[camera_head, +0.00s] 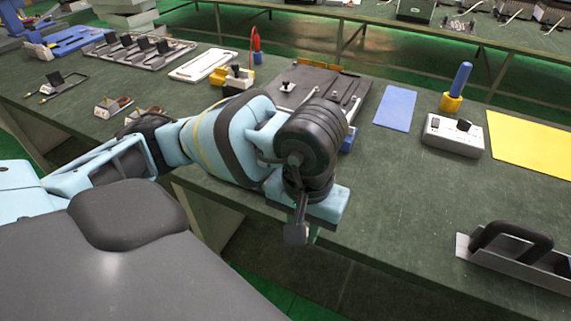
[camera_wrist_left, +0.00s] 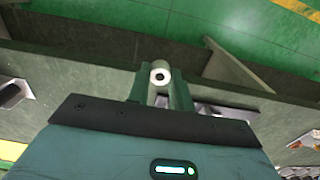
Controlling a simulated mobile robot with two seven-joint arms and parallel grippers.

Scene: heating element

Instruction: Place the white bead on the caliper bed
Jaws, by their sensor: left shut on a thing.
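My left gripper (camera_wrist_left: 160,88) is shut on a small white bead (camera_wrist_left: 160,75), which shows as a white ring with a dark centre hole between the green fingers in the left wrist view. In the head view, my left arm reaches in from the left and the gripper (camera_head: 313,236) points down at the front edge of the workbench. The bead is hidden there. I cannot tell for certain which item is the caliper bed; a dark tray (camera_head: 362,84) with metal parts lies behind my wrist, partly hidden by it. My right gripper is not in view.
The green workbench (camera_head: 400,200) has a clear stretch right of my gripper. A grey metal piece with a black handle (camera_head: 515,240) lies at the front right. Behind are a white switch box (camera_head: 453,138), a blue mat (camera_head: 396,108), a yellow mat (camera_head: 530,143) and a blue-handled tool (camera_head: 457,88).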

